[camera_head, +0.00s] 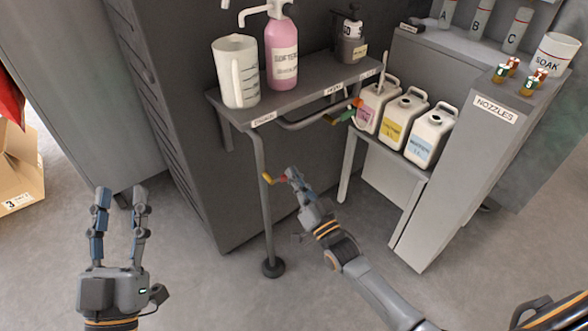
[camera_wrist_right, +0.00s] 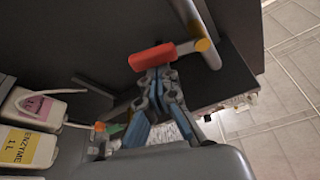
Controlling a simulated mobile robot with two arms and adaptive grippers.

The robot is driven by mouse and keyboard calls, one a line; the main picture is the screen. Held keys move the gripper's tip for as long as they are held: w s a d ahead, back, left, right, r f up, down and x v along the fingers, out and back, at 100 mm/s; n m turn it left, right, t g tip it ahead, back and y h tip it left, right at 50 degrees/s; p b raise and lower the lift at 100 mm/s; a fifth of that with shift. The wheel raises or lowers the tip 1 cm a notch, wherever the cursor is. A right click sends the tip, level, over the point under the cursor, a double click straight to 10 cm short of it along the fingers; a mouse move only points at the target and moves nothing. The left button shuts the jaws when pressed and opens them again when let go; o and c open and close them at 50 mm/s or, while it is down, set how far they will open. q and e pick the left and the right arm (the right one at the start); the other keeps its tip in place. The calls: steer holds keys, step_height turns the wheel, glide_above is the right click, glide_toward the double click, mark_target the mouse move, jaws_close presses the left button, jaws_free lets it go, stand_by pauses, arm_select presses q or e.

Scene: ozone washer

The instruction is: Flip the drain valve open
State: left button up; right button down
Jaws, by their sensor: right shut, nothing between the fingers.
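The valve is a red lever (camera_head: 279,181) with a yellow hub (camera_head: 267,178) on the grey vertical pipe (camera_head: 265,215) below the shelf. The lever points sideways from the pipe, towards my right gripper. My right gripper (camera_head: 291,173) is shut and empty, its fingertips at the lever's free end. In the right wrist view the red lever (camera_wrist_right: 150,57) lies just beyond the closed fingertips (camera_wrist_right: 160,72), with the yellow hub (camera_wrist_right: 203,45) to its right. I cannot tell whether they touch. My left gripper (camera_head: 120,191) is open and empty, far left of the pipe.
A shelf (camera_head: 300,92) above holds a jug (camera_head: 236,75) and a pink bottle (camera_head: 282,55). Orange and green fittings (camera_head: 345,113) hang under its right end. Several canisters (camera_head: 395,120) stand to the right. Floor before the pipe is clear.

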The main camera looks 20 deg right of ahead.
arm_select(q)
step_height(320, 180, down, 14)
steer(key=a+g+y+p, duration=0.2)
steer(key=g+y+p, duration=0.1)
steer(key=g, duration=0.6)
steer(key=s+a+f+n+g+y+p, duration=0.1)
steer(key=s+a+f+g+y+p, duration=0.1)
steer(key=s+a+f+g, duration=0.3)
steer(key=shift+s+f+g+y+p, duration=0.4)
steer(key=shift+s+f+g+p, duration=0.45)
steer(key=shift+s+f+g, duration=2.5)
arm_select(e)
steer(key=s+a+f+m+g+h, duration=0.1)
steer(key=a+f+m+g+h, duration=0.2)
steer(key=m, duration=1.3)
steer(key=shift+s+a+f+m+h, duration=0.2)
steer(key=shift+a+f+m+h, duration=0.2)
steer(key=shift+f+h, duration=0.5)
arm_select(q)
steer(key=shift+s+r+t, duration=0.85)
steer(key=shift+s+t, duration=0.1)
steer(key=shift+t, duration=0.1)
arm_select(e)
steer(key=shift+f, duration=0.15)
steer(key=shift+d, duration=0.1)
